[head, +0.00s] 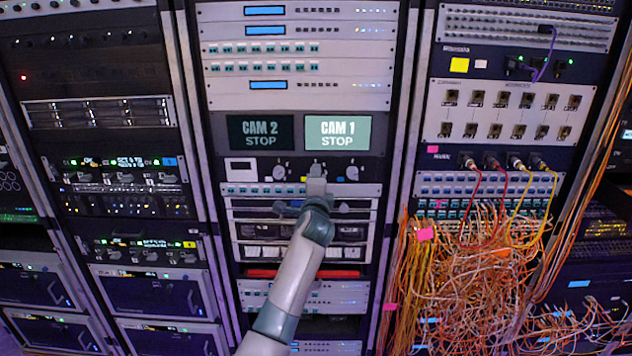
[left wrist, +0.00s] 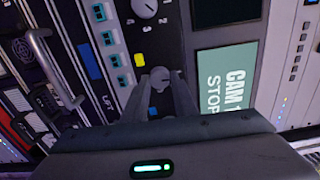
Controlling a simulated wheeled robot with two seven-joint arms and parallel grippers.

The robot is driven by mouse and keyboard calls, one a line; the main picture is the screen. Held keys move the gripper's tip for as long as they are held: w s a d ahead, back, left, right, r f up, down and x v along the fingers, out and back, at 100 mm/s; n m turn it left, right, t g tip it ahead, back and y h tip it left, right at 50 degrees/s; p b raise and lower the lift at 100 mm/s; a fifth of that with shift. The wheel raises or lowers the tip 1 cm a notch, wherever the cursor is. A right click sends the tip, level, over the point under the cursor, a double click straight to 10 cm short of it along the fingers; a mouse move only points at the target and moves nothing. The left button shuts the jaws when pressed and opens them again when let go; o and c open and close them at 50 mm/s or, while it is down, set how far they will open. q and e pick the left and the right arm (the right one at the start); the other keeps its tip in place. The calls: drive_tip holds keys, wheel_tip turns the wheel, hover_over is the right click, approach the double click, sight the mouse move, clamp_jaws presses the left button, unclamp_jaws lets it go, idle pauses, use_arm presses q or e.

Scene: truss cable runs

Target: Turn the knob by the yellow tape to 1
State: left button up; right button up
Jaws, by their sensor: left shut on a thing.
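The dark knob panel (head: 332,171) sits below two screens in the middle rack. My left gripper (head: 315,178) is in front of it and hides its middle knob in the head view. In the left wrist view, a round grey knob (left wrist: 160,75) is between the fingertips of my left gripper (left wrist: 159,84), which is shut on it. The yellow tape (left wrist: 139,59) is on the panel right beside this knob. The knob's pointer and scale marks are too small to read. My right gripper is in neither view.
Other knobs are at the left (head: 279,172) and right (head: 352,173) of the panel. The lit screen (head: 338,133) reads CAM 1 STOP; the dark screen (head: 260,133) reads CAM 2 STOP. Tangled orange cables (head: 480,270) hang from the right rack.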

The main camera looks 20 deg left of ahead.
use_arm(q)
drive_tip(key=shift+n, duration=0.3)
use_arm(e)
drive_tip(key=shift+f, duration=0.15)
use_arm(q)
drive_tip(key=shift+f, duration=0.1)
drive_tip(key=o, duration=1)
drive_tip(key=shift+o, duration=0.2)
drive_tip(key=shift+s, duration=0.1)
drive_tip(key=b+v, duration=0.3)
drive_tip(key=v, duration=1.4)
drive_tip(key=shift+b, duration=0.35)
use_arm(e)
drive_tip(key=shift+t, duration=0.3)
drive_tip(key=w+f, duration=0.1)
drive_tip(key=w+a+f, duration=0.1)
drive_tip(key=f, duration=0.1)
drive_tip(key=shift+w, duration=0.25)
use_arm(q)
drive_tip(key=shift+s, duration=0.15)
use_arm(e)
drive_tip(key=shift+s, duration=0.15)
